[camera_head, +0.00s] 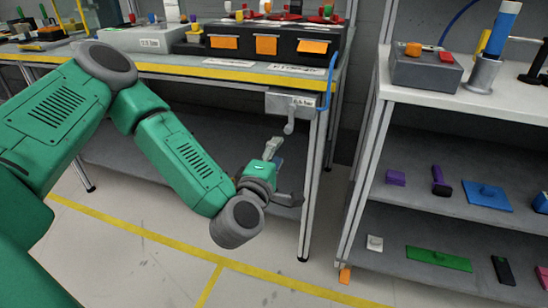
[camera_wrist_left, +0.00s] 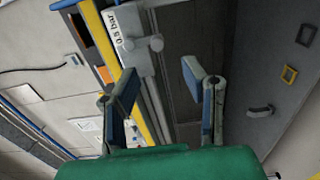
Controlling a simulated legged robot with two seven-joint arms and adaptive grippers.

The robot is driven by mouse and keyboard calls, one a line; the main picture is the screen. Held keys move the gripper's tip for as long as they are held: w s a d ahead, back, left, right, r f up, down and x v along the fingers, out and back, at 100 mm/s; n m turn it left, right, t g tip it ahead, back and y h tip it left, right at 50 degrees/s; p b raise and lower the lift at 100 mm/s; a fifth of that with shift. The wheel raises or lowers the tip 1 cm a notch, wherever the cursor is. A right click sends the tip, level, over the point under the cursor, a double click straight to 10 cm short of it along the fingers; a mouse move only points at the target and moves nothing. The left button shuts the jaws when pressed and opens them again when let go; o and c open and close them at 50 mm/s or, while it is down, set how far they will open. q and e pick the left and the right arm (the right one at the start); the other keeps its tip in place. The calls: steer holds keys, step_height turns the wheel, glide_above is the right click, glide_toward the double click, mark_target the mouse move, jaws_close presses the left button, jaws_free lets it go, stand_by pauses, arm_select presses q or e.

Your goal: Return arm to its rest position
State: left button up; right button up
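My green left arm (camera_head: 180,160) comes in from the left of the head view and reaches down in front of the workbench. My left gripper (camera_head: 287,172) hangs in the air below the bench's front edge, left of the bench leg. In the left wrist view the two fingers of this gripper (camera_wrist_left: 160,80) stand apart with nothing between them. A grey box with a lever (camera_head: 290,105) is mounted under the bench edge, above the gripper. It also shows beyond the fingers in the left wrist view (camera_wrist_left: 130,45). My right gripper is not in view.
The workbench's yellow edge (camera_head: 210,72) runs above the gripper, with dark boxes and orange labels (camera_head: 266,45) on top. A grey shelf unit (camera_head: 440,215) with coloured parts stands at right. A blue hose (camera_head: 329,80) hangs at the bench corner.

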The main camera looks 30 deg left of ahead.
arm_select(q)
steer(key=shift+v, duration=1)
steer(key=shift+w+d, duration=0.1)
